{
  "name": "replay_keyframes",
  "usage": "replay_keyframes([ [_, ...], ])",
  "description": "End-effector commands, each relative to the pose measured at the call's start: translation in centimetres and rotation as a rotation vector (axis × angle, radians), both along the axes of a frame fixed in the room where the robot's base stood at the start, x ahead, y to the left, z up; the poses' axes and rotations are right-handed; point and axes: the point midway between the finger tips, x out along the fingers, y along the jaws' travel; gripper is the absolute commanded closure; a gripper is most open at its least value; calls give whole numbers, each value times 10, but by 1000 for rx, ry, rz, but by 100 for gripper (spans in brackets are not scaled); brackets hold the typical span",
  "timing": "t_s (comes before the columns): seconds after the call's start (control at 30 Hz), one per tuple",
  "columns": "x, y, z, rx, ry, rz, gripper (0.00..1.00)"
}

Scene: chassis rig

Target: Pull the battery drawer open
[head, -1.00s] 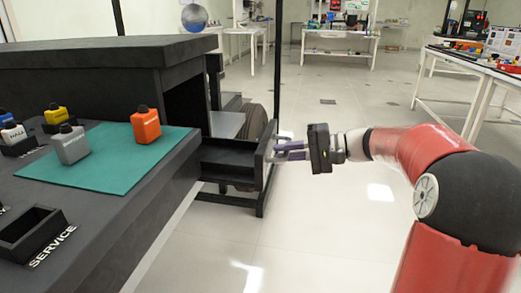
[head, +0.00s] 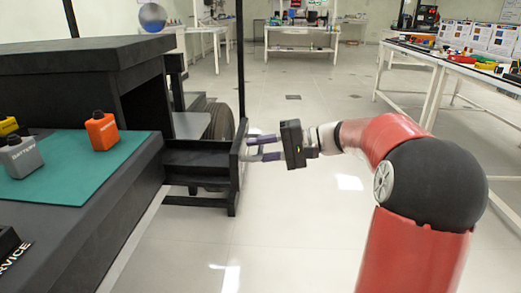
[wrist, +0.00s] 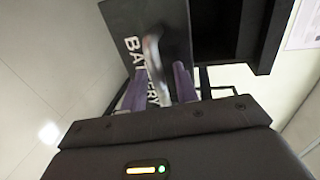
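The battery drawer (head: 200,157) is a black drawer standing out from the side of the dark rig. Its front panel (wrist: 119,22), lettered BATTERY in white, shows in the wrist view. A grey metal handle (wrist: 152,52) stands on that panel. My gripper (head: 260,149) is at the drawer front, reaching in from the right. In the wrist view, my gripper's purple fingers (wrist: 157,85) lie on either side of the handle. They stand apart, with a gap visible beside the handle, so the gripper looks open. Any contact at the fingertips is hard to see.
An orange battery (head: 102,133) and a grey battery (head: 20,158) stand on a green mat (head: 75,190) on the rig's left deck. A thin black post (head: 240,60) rises behind the drawer. The floor (head: 290,225) in front and to the right is clear.

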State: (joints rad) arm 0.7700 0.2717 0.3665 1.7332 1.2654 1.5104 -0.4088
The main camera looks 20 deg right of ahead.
Motion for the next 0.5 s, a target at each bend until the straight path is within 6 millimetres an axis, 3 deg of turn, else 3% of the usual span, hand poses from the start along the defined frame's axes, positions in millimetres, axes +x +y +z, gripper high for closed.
replay_keyframes([
  [0.5, -23, -65, 15, -1, 0, -3, 70],
])
